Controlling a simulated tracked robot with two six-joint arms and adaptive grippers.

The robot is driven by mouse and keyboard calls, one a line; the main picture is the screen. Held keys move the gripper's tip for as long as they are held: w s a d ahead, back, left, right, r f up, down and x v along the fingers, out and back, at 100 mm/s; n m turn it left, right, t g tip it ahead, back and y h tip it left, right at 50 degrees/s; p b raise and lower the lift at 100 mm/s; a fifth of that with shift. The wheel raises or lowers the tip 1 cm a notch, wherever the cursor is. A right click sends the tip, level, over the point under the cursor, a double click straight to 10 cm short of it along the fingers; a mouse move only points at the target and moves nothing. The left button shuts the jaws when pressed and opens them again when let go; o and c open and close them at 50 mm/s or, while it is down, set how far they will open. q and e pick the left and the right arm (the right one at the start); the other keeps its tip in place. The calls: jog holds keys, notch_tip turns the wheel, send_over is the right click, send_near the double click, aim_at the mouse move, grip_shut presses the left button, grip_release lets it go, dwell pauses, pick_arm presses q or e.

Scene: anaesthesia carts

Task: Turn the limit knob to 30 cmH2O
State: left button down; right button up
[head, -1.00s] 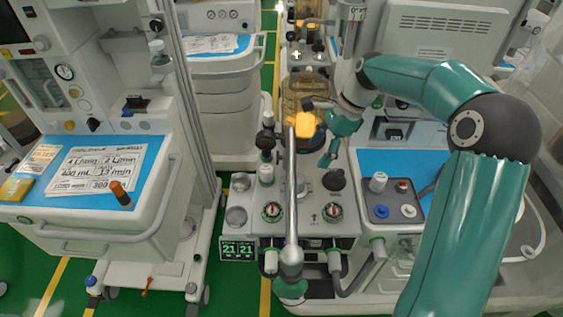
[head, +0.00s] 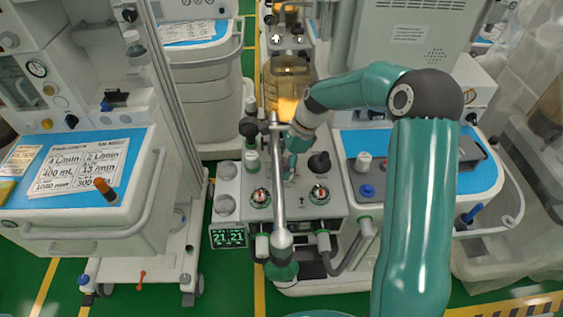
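My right gripper (head: 291,160) is over the middle of the anaesthesia machine's control panel (head: 297,211), just right of a long metal tube. Its green fingers point down at the panel. The tube and the wrist partly hide them, so I cannot tell how far apart they are or whether they touch anything. The grey round control in the middle of the panel is hidden behind the gripper. A black knob (head: 319,162) stands uncovered to the right of the fingers. No setting or cmH2O scale is readable. My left gripper is not in view.
The metal tube (head: 278,185) runs over the panel to a green end at the front. Two round dials (head: 319,194) sit near the panel's front edge. A display (head: 229,237) reads 21 21. A cart with a printed sheet (head: 75,167) stands left; green floor lies between.

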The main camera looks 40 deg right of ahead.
jog(key=shift+c, duration=0.2)
jog(key=c, duration=1.1)
jog(key=shift+a, duration=0.1)
jog(key=shift+w, duration=0.1)
jog(key=shift+r+m+t, duration=0.15)
jog(key=shift+m+t, duration=0.45)
jog(key=shift+m, duration=0.8)
jog(key=shift+w+m+t+h+p, duration=0.1)
jog(key=shift+m+t+h+p, duration=0.5)
jog(key=shift+m, duration=1.1)
jog(key=shift+d+p, duration=0.2)
jog(key=shift+p, duration=0.1)
